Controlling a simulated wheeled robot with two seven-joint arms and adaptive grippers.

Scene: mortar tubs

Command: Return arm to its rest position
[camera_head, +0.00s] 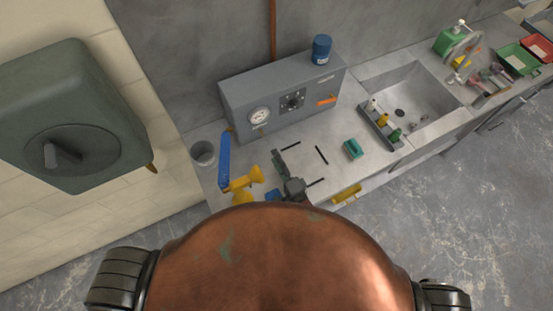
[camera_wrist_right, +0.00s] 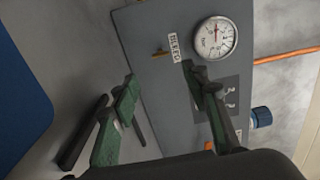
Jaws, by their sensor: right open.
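My right gripper (camera_head: 287,172) is over the left part of the counter, in front of a grey box with a dial. In the right wrist view its two green-padded fingers (camera_wrist_right: 160,75) stand apart with nothing between them. The face of the grey box (camera_wrist_right: 158,28) lies beyond the fingers. My left gripper is not in view. The rest of my right arm is mostly hidden below the gripper in the head view.
The grey box (camera_head: 296,82) carries a blue jar (camera_head: 321,50). A blue and yellow object (camera_head: 224,162) stands left of my gripper. A green dispenser (camera_head: 62,115) hangs left.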

